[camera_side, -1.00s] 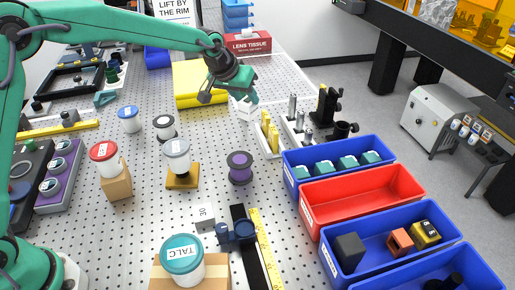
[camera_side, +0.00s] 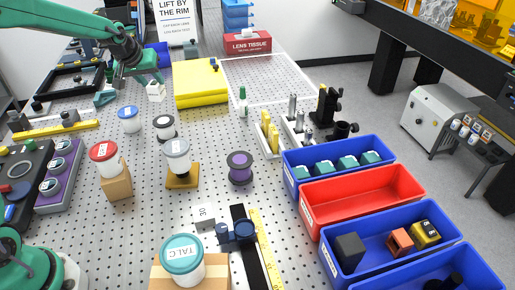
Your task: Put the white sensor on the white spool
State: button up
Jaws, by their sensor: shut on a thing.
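The white sensor (camera_side: 156,93) is a small white block held at the lower right end of my gripper (camera_side: 151,81), at the upper left of the bench. My gripper is shut on it. The sensor appears clear of the bench, though its exact height is hard to tell. Nothing lies on top of the spool.
A yellow stack (camera_side: 201,84) lies to the upper right. A purple spool (camera_side: 240,168) stands further right. Bench between is clear.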

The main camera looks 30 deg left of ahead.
aim_at(153, 99)
jog(key=shift+f, duration=3.95)
jog(key=shift+f, duration=0.1)
jog(key=o, duration=1.2)
jog(key=shift+f, duration=0.1)
jog(key=shift+r, duration=0.2)
jog(key=shift+s+r, duration=0.1)
jog(key=shift+r, duration=0.05)
jog(key=v, duration=1.1)
jog(key=shift+s+r, duration=0.15)
jog(key=shift+r, duration=0.1)
